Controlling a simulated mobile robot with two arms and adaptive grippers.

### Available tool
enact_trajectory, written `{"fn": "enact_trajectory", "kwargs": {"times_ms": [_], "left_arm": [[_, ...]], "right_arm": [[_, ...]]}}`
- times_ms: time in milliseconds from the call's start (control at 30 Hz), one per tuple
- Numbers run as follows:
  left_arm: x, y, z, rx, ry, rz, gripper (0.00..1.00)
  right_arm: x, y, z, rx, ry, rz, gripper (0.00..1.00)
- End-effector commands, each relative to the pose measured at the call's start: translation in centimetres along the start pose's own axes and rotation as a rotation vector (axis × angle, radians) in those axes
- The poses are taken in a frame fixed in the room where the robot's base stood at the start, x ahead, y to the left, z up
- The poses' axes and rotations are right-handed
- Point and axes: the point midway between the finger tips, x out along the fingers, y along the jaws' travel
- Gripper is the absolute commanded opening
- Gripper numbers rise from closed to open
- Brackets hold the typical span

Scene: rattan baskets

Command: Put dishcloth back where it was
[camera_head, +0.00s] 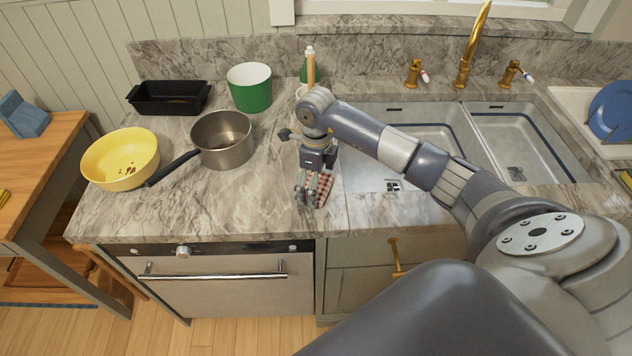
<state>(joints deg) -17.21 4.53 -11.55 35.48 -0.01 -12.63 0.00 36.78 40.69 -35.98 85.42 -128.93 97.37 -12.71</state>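A red and white checked dishcloth (323,187) lies on the marble counter, left of the sink and near the counter's front edge. My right gripper (311,197) points down at the cloth, with its fingers right at it and covering part of it. I cannot tell whether the fingers are closed on the cloth or only over it. My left gripper is not in view.
A steel saucepan (222,141), a yellow bowl (120,168), a green pot (250,93) and a black tray (168,101) stand to the left. The double sink (432,125) lies to the right. Counter (225,205) in front of the saucepan is clear.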

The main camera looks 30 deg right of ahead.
Motion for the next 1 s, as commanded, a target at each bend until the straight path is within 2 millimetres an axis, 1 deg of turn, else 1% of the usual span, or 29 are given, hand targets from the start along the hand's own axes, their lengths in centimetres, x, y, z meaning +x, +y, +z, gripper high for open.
{"fn": "enact_trajectory", "kwargs": {"times_ms": [133,233,267,367,500,700,800,900,1000], "left_arm": [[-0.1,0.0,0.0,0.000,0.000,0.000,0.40],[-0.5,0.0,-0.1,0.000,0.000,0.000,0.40],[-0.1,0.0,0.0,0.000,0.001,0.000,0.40],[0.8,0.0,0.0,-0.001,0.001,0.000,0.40],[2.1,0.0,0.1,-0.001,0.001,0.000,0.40],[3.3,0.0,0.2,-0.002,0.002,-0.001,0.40],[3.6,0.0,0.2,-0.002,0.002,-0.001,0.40],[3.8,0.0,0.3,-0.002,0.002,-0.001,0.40],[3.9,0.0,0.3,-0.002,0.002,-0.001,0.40]], "right_arm": [[-0.1,0.0,0.0,0.000,0.000,0.000,1.00],[-0.5,0.0,0.0,0.000,0.000,0.000,1.00],[-0.7,-0.1,0.1,-0.001,-0.002,-0.002,1.00],[-2.1,-0.2,0.1,-0.001,-0.004,-0.006,1.00],[-5.2,-0.2,0.1,-0.001,-0.005,-0.007,1.00],[-9.2,-0.1,0.1,0.000,-0.004,-0.004,1.00],[-10.7,-0.1,0.1,0.000,-0.002,-0.003,1.00],[-11.6,0.0,0.1,-0.001,-0.002,-0.001,1.00],[-12.1,0.0,0.0,0.000,0.001,0.000,1.00]]}}
